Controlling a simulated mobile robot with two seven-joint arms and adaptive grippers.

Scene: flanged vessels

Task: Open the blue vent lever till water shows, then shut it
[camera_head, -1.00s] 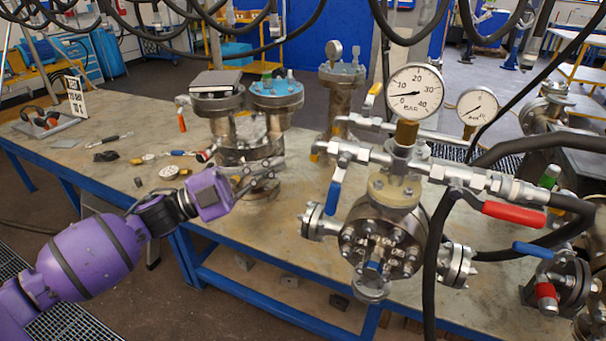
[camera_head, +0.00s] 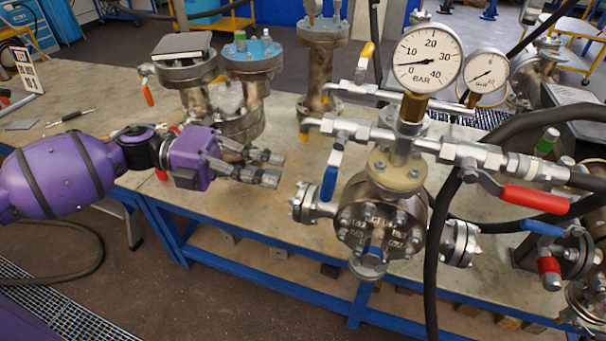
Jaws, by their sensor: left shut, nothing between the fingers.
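The blue vent lever (camera_head: 332,178) hangs down from a silver valve (camera_head: 340,130) at the left end of the pipe run above the round flanged vessel (camera_head: 380,222). My left gripper (camera_head: 278,168) comes in from the left. It is shut and empty, its fingers pointing right toward the blue lever, with a gap between them. No water shows at the valve's left end. A pressure gauge (camera_head: 428,58) marked BAR stands above the vessel, its needle low on the scale. My right gripper is not in view.
A red-handled valve (camera_head: 535,199) sits right of the gauge, and another blue handle (camera_head: 538,228) is further right. Black hoses (camera_head: 434,260) loop in front of the vessel. Twin flanged columns (camera_head: 250,62) stand behind my left gripper. Bench top (camera_head: 285,200) is clear just below the fingers.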

